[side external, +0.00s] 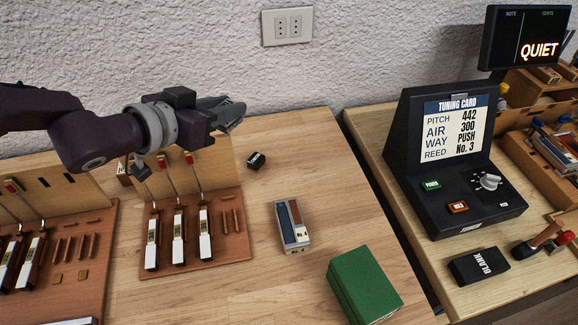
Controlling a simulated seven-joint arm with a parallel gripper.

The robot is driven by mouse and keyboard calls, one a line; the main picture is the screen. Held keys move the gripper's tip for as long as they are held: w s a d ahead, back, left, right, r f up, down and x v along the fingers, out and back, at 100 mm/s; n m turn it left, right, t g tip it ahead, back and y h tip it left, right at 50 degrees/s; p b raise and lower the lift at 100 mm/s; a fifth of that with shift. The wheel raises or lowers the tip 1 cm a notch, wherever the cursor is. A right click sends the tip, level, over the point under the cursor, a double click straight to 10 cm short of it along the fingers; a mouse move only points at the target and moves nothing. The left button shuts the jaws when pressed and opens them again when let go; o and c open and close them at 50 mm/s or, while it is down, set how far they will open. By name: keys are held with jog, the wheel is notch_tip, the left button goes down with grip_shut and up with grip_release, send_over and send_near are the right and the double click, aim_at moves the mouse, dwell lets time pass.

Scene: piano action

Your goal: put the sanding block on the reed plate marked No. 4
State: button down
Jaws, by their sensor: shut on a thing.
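My gripper (232,111) is at the upper left of centre, raised above the bench near the wall. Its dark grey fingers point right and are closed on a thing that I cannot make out. I cannot identify the sanding block with certainty. No plate with a readable No. 4 shows. A wooden board (221,254) below my gripper carries several white-ended black levers (179,240) with upright wires. A second such board (93,300) at the left edge also has small brass pieces (57,277). The tuning card (452,128) reads pitch 442, air 300, way push, reed No. 3.
A brown-and-grey block (293,227), a green box (362,285) and a small black block (256,161) lie on the bench. A black console (420,190), a screen reading QUIET (530,40) and a BLANK block (480,267) are right.

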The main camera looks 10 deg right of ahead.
aim_at(291, 221)
jog(key=s+d+f+m+g+h, duration=0.2)
jog(key=s+d+f+m+g, duration=0.25)
jog(key=s+d, duration=0.55)
jog(key=shift+h, duration=0.4)
jog(key=s+f, duration=0.1)
jog(key=f, duration=0.2)
jog(key=s+a+f, duration=0.1)
jog(key=f, duration=0.3)
jog(key=s+f, duration=0.1)
jog(key=f, duration=0.2)
jog(key=shift+s+a+f, duration=0.1)
jog(key=shift+a+f, duration=0.1)
jog(key=shift+a, duration=0.05)
jog(key=c, duration=1.2)
grip_release()
jog(key=v, duration=1.2)
jog(key=shift+s, duration=0.15)
